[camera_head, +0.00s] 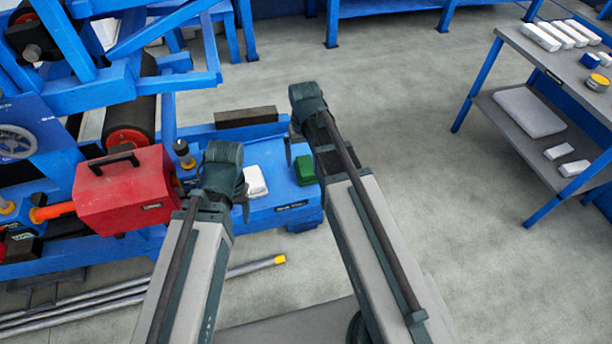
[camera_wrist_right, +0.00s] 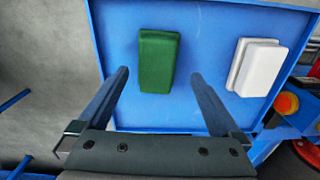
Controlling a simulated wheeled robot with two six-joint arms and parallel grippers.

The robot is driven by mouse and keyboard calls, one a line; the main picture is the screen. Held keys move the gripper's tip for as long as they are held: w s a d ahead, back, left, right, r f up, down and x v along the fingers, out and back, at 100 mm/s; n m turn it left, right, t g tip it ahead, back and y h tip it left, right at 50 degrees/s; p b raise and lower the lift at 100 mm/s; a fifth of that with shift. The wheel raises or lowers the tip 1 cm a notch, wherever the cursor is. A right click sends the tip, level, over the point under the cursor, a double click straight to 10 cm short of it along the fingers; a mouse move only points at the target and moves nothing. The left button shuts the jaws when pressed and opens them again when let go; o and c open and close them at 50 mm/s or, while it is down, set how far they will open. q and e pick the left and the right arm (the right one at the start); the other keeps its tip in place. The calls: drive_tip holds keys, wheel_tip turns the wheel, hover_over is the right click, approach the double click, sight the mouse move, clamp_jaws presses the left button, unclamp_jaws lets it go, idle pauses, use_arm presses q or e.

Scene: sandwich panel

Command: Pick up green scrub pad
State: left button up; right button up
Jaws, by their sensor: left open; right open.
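The green scrub pad (camera_head: 304,169) lies on a blue platform (camera_head: 270,156) just left of my right arm in the head view. In the right wrist view the green scrub pad (camera_wrist_right: 158,62) lies on the blue surface, ahead of and between the two fingers. My right gripper (camera_wrist_right: 160,85) is open and empty, with a gap between its fingertips and the pad. In the head view the right gripper's fingers (camera_head: 289,142) are mostly hidden by its wrist. My left gripper (camera_head: 246,208) is open to the left, beside a white block; its fingers are barely visible.
A white block (camera_wrist_right: 257,66) lies right of the pad in the wrist view and also shows in the head view (camera_head: 255,181). A red toolbox (camera_head: 125,190) stands at the left. A grey-topped bench (camera_head: 545,65) stands at the right. Open floor lies between.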

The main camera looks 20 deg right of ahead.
sight(306, 165)
drive_tip(key=shift+f, duration=0.1)
drive_tip(key=f+b, duration=0.5)
drive_tip(key=shift+d+f, duration=0.2)
drive_tip(key=shift+d, duration=0.05)
drive_tip(key=shift+r, duration=0.1)
drive_tip(key=c, duration=1.3)
drive_tip(key=shift+r, duration=0.1)
wheel_tip(306, 165, up, 10)
drive_tip(key=p, duration=1)
